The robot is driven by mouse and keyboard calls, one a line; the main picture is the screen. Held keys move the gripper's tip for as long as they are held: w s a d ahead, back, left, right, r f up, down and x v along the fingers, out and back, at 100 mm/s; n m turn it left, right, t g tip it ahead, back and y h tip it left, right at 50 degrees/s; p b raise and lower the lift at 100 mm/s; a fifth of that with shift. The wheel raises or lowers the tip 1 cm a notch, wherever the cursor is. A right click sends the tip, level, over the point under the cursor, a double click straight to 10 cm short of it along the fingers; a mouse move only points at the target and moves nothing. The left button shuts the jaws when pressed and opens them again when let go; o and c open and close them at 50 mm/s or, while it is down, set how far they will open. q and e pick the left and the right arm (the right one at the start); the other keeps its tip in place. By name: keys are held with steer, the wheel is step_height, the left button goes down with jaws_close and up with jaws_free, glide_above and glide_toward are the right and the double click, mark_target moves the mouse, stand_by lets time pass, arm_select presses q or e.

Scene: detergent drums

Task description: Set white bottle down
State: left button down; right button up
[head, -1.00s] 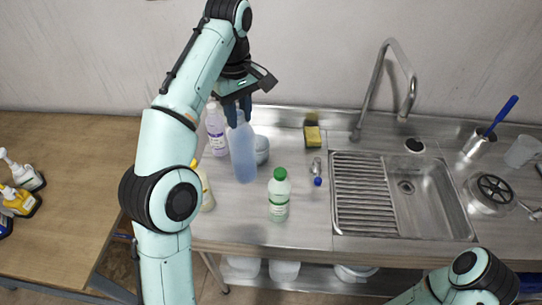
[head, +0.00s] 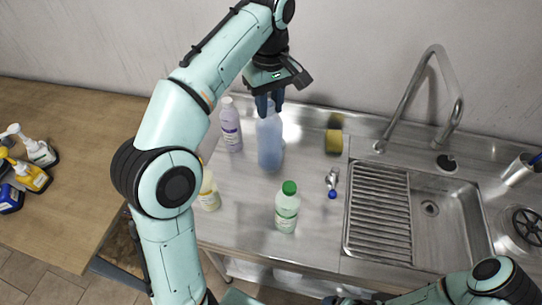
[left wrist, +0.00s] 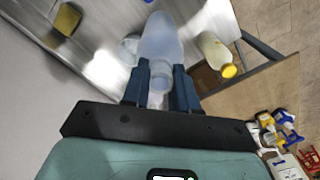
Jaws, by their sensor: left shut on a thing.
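The white bottle (head: 270,145) looks pale, translucent and bluish. My left gripper (head: 268,103) is shut on its neck from above and holds it nearly upright over the back left of the steel counter. I cannot tell whether its base touches the counter. In the left wrist view the bottle (left wrist: 161,38) stands out between the two dark fingers (left wrist: 160,80). My right gripper is out of view; only part of that arm shows at the lower right.
A lilac bottle (head: 231,128) stands left of the held bottle, a cream bottle (head: 209,193) and a green-capped bottle (head: 287,210) in front. A sponge (head: 333,141), tap (head: 440,95) and sink (head: 400,215) lie to the right. Bare counter (head: 245,190) lies between the bottles.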

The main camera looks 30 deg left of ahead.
mark_target(269, 151)
arm_select(q)
steer(key=f, duration=0.4)
steer(key=f+b, duration=0.1)
steer(key=f, duration=0.2)
steer(key=f+b, duration=0.1)
steer(key=f, duration=0.3)
steer(key=shift+s+f, duration=0.3)
steer(key=f, duration=0.2)
steer(key=f+b, duration=0.1)
steer(key=f, duration=0.1)
steer(key=shift+w, duration=0.35)
steer(key=shift+s+f, duration=0.15)
steer(key=shift+f, duration=0.2)
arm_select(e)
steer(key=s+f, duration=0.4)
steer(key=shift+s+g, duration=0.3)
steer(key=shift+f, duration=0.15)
arm_select(q)
steer(key=shift+f, duration=0.2)
steer(key=c, duration=0.9)
jaws_free()
